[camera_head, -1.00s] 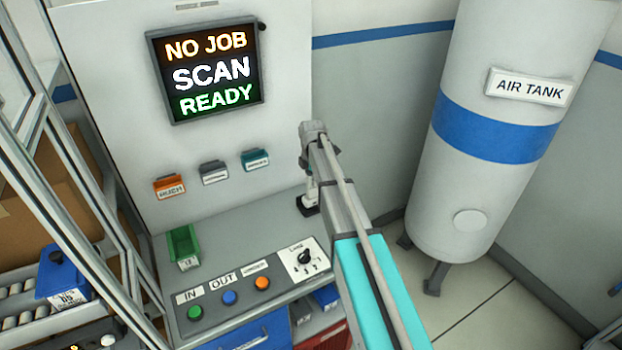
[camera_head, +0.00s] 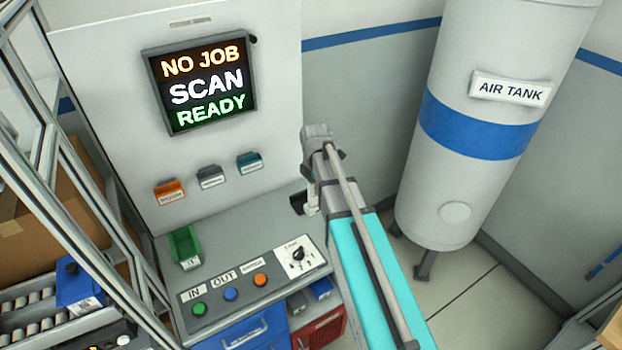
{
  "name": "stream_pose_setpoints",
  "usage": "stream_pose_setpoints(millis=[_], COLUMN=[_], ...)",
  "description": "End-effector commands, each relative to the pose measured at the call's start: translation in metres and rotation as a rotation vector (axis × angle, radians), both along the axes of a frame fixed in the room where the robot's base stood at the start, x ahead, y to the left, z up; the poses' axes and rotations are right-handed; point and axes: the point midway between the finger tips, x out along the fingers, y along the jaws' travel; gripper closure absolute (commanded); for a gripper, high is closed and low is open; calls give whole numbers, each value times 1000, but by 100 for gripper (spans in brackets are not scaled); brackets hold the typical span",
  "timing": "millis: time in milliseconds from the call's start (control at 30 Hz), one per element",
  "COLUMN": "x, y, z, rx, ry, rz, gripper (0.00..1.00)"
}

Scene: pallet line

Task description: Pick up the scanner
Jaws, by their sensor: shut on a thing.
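My gripper (camera_head: 308,201) is at the end of my arm, over the back right part of the grey bench, beside the white back panel. It is small in the view and partly hidden by my own arm, so its fingers are hard to make out. It is shut on a small dark thing (camera_head: 298,203), which appears to be the scanner. The dark thing juts out to the left of the pale wrist. I cannot tell how far it is above the bench top.
The bench (camera_head: 225,235) carries a green bin (camera_head: 186,245) and a button panel (camera_head: 250,285) with a dial. Small holders hang on the back panel. A lit display (camera_head: 200,88) reads NO JOB, SCAN, READY. An air tank (camera_head: 470,125) stands right of my arm.

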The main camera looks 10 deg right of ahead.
Motion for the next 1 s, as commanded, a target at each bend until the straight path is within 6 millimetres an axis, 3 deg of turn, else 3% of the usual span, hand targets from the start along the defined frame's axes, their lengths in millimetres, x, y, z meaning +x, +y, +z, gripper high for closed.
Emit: stream_pose_setpoints(millis=[767, 1000], x=[-7, -7], y=[0, 0], z=[3, -8], rx=[0, 0], ry=[0, 0], rz=[0, 1], gripper=[100, 100])
